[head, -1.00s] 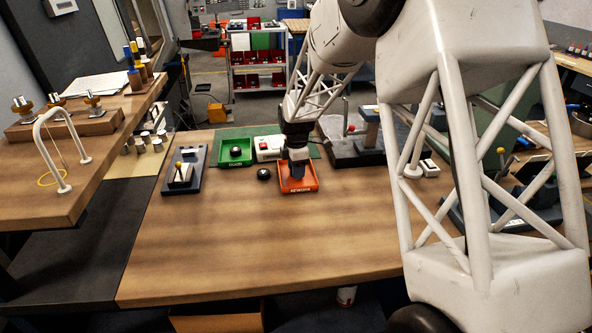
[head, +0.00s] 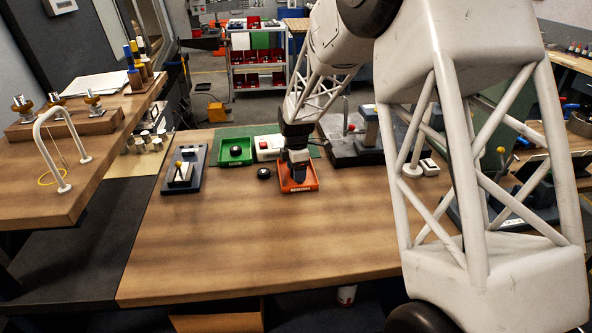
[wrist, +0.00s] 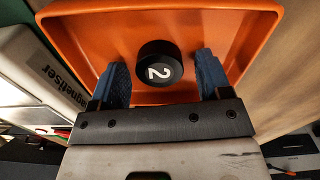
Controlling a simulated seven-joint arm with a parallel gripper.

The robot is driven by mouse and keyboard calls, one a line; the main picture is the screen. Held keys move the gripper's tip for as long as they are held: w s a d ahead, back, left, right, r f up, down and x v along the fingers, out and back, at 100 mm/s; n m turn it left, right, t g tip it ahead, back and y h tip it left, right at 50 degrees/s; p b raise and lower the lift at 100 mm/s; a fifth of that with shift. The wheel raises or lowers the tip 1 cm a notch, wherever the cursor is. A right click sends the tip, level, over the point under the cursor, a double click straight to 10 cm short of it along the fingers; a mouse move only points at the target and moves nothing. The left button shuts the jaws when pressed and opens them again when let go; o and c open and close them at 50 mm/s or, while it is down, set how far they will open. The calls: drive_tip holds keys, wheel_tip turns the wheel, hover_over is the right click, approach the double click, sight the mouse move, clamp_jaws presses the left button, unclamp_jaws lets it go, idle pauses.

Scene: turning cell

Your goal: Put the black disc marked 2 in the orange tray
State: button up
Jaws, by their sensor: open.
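The orange tray (head: 311,187) stands on the wooden bench, below my gripper. In the wrist view the orange tray (wrist: 103,44) fills the upper part of the picture. The black disc marked 2 (wrist: 160,66) is inside the tray, its white number facing up. My gripper (wrist: 166,82) is open, with one blue finger on each side of the disc and a visible gap to each. In the head view my gripper (head: 299,175) is down at the tray and hides the disc there.
A second black disc (head: 264,173) lies on the bench left of the orange tray. A green tray (head: 222,152) holds another black disc (head: 235,151). A white box labelled magnetiser (wrist: 45,75) stands close beside the orange tray. The bench front (head: 260,240) is clear.

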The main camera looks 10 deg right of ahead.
drive_tip(key=shift+r, duration=0.1)
wheel_tip(320, 180, up, 12)
idle(0.7)
drive_tip(key=shift+s+r, duration=0.1)
idle(0.6)
drive_tip(key=s+d+r+m, duration=0.1)
drive_tip(key=s+r+m, duration=0.25)
drive_tip(key=s, duration=0.45)
drive_tip(key=s+d+r+m+t, duration=0.1)
drive_tip(key=s+d+r+m, duration=0.2)
drive_tip(key=s, duration=0.6)
drive_tip(key=s+r+m, duration=0.3)
drive_tip(key=s+m, duration=0.1)
drive_tip(key=s, duration=0.4)
drive_tip(key=s+d+f+m, duration=0.1)
drive_tip(key=s+m, duration=0.3)
drive_tip(key=s, duration=0.7)
drive_tip(key=s+d+f+m+t, duration=0.1)
drive_tip(key=s+m, duration=0.4)
drive_tip(key=s, duration=0.5)
drive_tip(key=shift+s+f+t, duration=0.3)
drive_tip(key=shift+s+f, duration=0.1)
drive_tip(key=shift+f, duration=0.25)
